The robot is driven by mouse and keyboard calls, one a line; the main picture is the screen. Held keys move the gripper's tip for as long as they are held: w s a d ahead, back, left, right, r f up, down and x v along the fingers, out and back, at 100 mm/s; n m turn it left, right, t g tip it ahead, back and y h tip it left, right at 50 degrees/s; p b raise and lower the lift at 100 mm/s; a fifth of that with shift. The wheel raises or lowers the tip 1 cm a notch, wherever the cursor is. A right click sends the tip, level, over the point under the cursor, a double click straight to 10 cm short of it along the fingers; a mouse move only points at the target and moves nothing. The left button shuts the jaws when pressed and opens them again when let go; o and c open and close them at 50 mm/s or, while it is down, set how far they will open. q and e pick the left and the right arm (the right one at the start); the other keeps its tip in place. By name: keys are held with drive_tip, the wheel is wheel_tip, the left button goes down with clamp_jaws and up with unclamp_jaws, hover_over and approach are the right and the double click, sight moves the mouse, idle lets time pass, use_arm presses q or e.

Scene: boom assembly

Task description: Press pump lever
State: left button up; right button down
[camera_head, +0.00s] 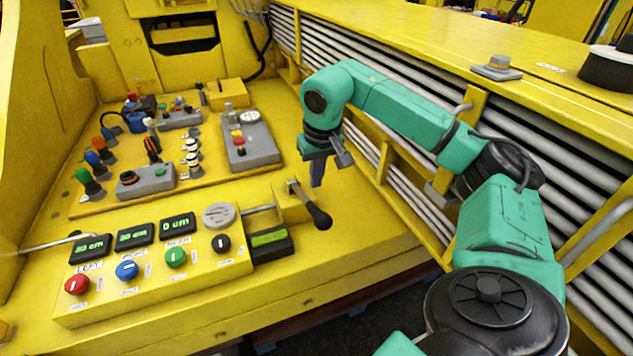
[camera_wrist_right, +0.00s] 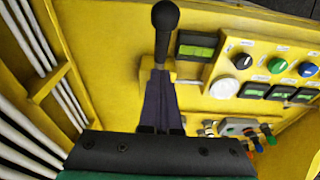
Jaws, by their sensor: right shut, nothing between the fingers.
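The pump lever (camera_head: 318,215) has a black knob on a short metal rod and sits on a yellow block at the right end of the front control panel. In the right wrist view the lever's black knob (camera_wrist_right: 166,16) stands straight ahead, just beyond the fingertips. My right gripper (camera_head: 316,184) points down above and close to the lever, its fingers together and empty. The fingers (camera_wrist_right: 160,78) overlap the lower rod in the wrist view, and I cannot tell if they touch it. My left gripper is not in view.
A yellow wall with grey pipes (camera_head: 400,185) runs close along the right.

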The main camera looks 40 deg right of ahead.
wheel_tip(320, 180, up, 7)
drive_tip(key=d+y+b, duration=0.1)
drive_tip(key=b, duration=0.4)
drive_tip(key=shift+s+d+b, duration=0.3)
drive_tip(key=shift+s+d, duration=0.1)
drive_tip(key=shift+f, duration=0.1)
drive_tip(key=b, duration=0.7)
hover_over(316, 207)
drive_tip(key=d, duration=0.1)
wheel_tip(316, 207, down, 8)
drive_tip(key=f, duration=0.1)
drive_tip(key=f+p, duration=0.1)
drive_tip(key=f, duration=0.2)
drive_tip(key=shift+s+a+f+p, duration=0.3)
drive_tip(key=shift+a+p, duration=0.05)
drive_tip(key=shift+p, duration=0.05)
drive_tip(key=shift+s+a+f, duration=0.15)
drive_tip(key=shift+f, duration=0.2)
drive_tip(key=shift+f, duration=0.1)
